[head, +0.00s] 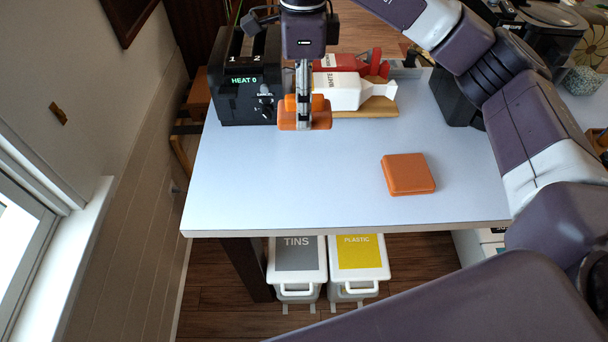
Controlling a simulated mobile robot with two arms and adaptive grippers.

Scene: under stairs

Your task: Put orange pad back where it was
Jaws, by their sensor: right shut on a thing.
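My right gripper (304,120) comes down from the top of the head view. It is shut on an orange pad (323,121) with a wider lower part and a narrower raised part, partly hidden by the fingers. The pad is in front of the black toaster and the white carton; I cannot tell whether it touches the table. A second orange thing, a flat square block (408,174) with rounded corners, lies on the table (270,190) to the right and nearer the front edge. My left gripper is not in view.
A black toaster (245,90) stands at the back left. A white carton (338,91) and a red carton (345,64) lie on a wooden board (380,107). The front left and middle of the table are clear. Labelled bins (358,262) stand below.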

